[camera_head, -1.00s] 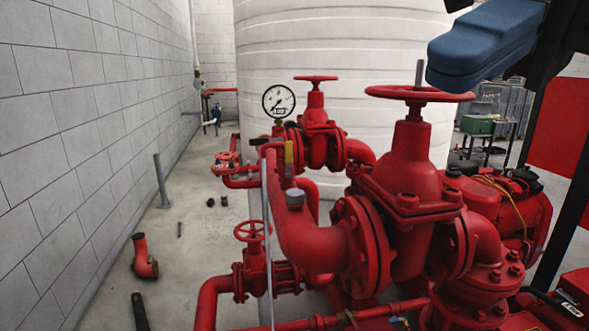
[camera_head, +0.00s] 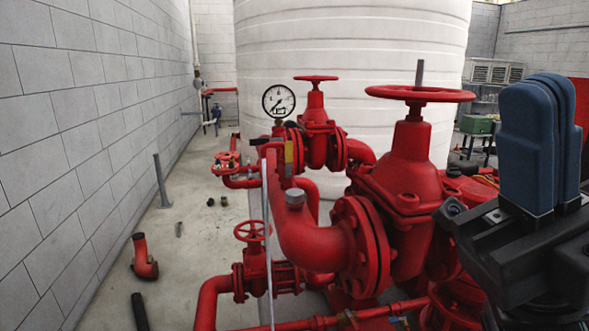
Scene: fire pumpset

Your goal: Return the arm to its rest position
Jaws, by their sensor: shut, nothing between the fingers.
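My gripper (camera_head: 541,90) is at the right side of the head view. Its two blue fingers point up and stand close together, shut with nothing between them. Its dark body (camera_head: 530,262) sits below the fingers and hides part of the red pump set on the right. The large red gate valve (camera_head: 410,165) with its handwheel (camera_head: 420,93) stands to the left of my gripper. My gripper appears apart from the handwheel.
A pressure gauge (camera_head: 278,101) and a smaller red valve (camera_head: 316,130) stand further back, before a white tank (camera_head: 350,40). A grey block wall (camera_head: 80,120) runs along the left. A loose red pipe elbow (camera_head: 143,258) lies on the floor.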

